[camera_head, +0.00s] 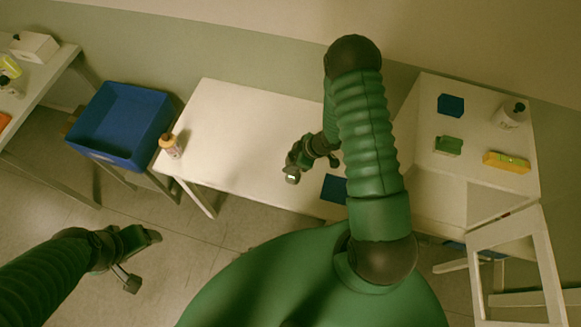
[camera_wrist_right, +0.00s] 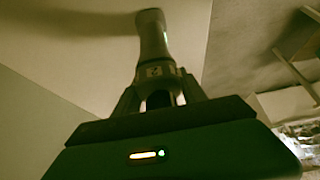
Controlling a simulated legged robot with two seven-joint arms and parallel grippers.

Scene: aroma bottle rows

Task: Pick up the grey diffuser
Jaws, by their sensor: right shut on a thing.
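My right gripper (camera_head: 296,172) is above the middle of the white table (camera_head: 225,125) in the head view. In the right wrist view (camera_wrist_right: 160,85) its fingers are shut around a grey, bottle-like thing, the grey diffuser (camera_wrist_right: 153,35), which points away from the palm. In the head view the diffuser is mostly hidden by the gripper and hard to make out. Whether it touches the tabletop I cannot tell. My left gripper (camera_head: 143,261) is open and empty at lower left, over the floor.
A peach bottle with a dark cap (camera_head: 171,148) stands at the table's left corner, near a blue crate (camera_head: 155,135). A dark blue square (camera_head: 334,188) lies right of my gripper. The right-hand table (camera_head: 480,130) holds several small items. A white chair (camera_head: 545,255) stands before it.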

